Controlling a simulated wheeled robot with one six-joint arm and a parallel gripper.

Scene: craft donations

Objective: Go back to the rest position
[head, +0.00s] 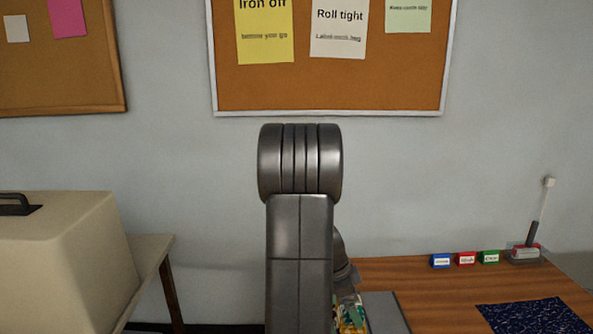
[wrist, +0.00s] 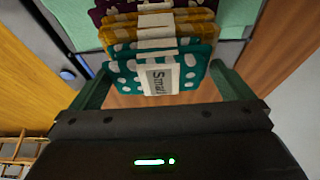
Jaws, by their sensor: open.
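My gripper (wrist: 160,92) shows in the wrist view with its two green fingers spread wide apart. Between and beyond the fingers are several folded fabric bundles with white paper bands. The nearest is a teal bundle with white dots (wrist: 196,65), its band reading "Small". Behind it is a mustard bundle (wrist: 200,28), then a dark purple dotted one (wrist: 120,10). I cannot tell whether the fingers touch the teal bundle. In the head view my arm stands up in the middle and hides my gripper.
A wooden table (head: 420,275) at the right holds blue (head: 441,261), red (head: 465,258) and green (head: 488,257) labelled blocks, a small device (head: 525,254) and a dark blue speckled cloth (head: 532,316). A beige case (head: 60,265) stands at the left. Corkboards (head: 330,88) hang on the wall.

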